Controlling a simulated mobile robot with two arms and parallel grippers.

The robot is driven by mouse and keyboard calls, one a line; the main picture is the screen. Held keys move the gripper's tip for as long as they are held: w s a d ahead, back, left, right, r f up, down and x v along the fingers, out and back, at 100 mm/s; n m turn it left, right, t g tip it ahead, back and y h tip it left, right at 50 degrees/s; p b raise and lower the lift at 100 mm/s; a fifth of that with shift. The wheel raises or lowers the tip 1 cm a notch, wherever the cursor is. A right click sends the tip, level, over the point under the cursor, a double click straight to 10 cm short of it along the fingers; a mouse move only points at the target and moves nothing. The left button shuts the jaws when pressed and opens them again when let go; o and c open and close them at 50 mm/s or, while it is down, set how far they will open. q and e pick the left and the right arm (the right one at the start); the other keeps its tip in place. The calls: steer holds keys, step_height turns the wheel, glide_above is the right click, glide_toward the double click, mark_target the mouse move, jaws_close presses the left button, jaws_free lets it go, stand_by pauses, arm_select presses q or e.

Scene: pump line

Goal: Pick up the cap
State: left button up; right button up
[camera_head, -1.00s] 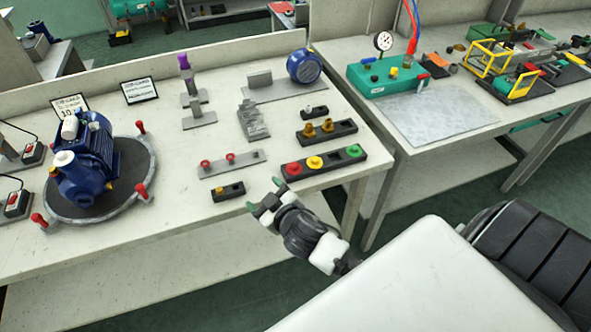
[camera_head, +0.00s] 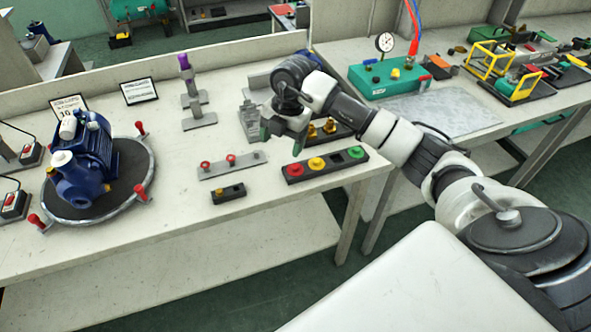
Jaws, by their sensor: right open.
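A black rack (camera_head: 336,159) near the front right of the table holds a red cap (camera_head: 295,170), a yellow cap (camera_head: 317,164) and a green cap (camera_head: 355,153). An empty slot lies between yellow and green. I cannot tell which cap the task means. A blue pump (camera_head: 88,165) with a white piece (camera_head: 62,158) on its port stands at the left on a round turntable. My right gripper (camera_head: 282,138) is open and empty, pointing down above the table, just behind and left of the red cap. My left gripper is not in view.
A rack with brass fittings (camera_head: 330,127) is partly hidden behind my right gripper. A grey plate with red rings (camera_head: 232,166) and a small black block (camera_head: 228,193) lie to its left. Grey steps and a purple-topped post (camera_head: 184,62) stand behind.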

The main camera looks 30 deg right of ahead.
steer(key=d+m+h, duration=0.1)
steer(key=d+h, duration=0.1)
steer(key=d, duration=0.1)
glide_above(295, 167)
steer(key=f, duration=0.3)
steer(key=shift+w+d+f+g, duration=0.25)
steer(key=shift+w+f+g, duration=0.05)
steer(key=shift+w+f, duration=0.1)
steer(key=f, duration=0.1)
steer(key=f+p, duration=0.1)
steer(key=f, duration=0.2)
steer(key=shift+s+a+f+p, duration=0.2)
steer(key=shift+s+f+p, duration=0.1)
steer(key=shift+s+f, duration=0.05)
steer(key=shift+f, duration=0.5)
jaws_close()
